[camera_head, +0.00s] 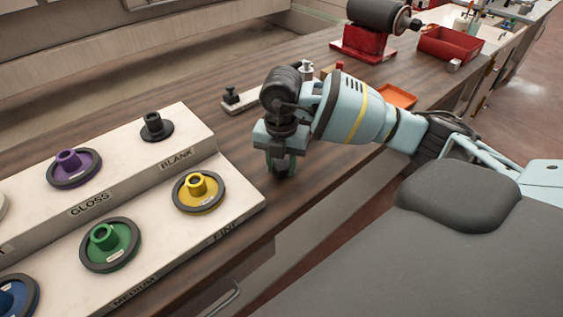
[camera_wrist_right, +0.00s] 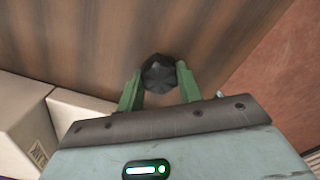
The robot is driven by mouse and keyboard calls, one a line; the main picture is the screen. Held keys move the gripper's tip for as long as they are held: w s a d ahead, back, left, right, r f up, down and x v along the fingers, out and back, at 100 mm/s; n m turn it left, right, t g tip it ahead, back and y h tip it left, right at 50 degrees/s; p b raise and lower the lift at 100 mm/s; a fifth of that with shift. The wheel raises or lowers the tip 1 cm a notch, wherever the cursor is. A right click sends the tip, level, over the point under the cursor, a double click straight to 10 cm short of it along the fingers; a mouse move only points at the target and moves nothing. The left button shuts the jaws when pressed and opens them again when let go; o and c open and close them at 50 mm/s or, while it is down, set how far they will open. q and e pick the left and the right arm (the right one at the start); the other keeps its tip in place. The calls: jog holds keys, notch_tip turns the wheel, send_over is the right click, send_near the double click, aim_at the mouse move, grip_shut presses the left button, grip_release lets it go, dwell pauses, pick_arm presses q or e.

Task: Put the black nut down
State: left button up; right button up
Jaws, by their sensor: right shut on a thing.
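The black nut (camera_wrist_right: 158,76) sits between the two green fingers of my right gripper (camera_wrist_right: 158,88) in the right wrist view, and the fingers are shut on it. In the head view my right gripper (camera_head: 281,170) points down low over the wooden bench (camera_head: 240,110), just right of the stepped white rack. The nut is mostly hidden by the fingers there. I cannot tell whether the nut touches the bench. My left gripper is not in view.
The white rack (camera_head: 150,215) holds wheels: purple (camera_head: 74,167), black (camera_head: 155,127), yellow (camera_head: 198,190), green (camera_head: 109,246) and blue (camera_head: 16,296). An orange tray (camera_head: 398,96), a red bin (camera_head: 449,44) and a red-based motor (camera_head: 372,30) stand farther back. The bench's front edge is close to the gripper.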

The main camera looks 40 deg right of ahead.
aim_at(281, 164)
jog(key=shift+f, duration=0.15)
jog(key=o, duration=1.1)
notch_tip(281, 164, up, 12)
jog(key=shift+r+p, duration=0.2)
jog(key=shift+p, duration=0.2)
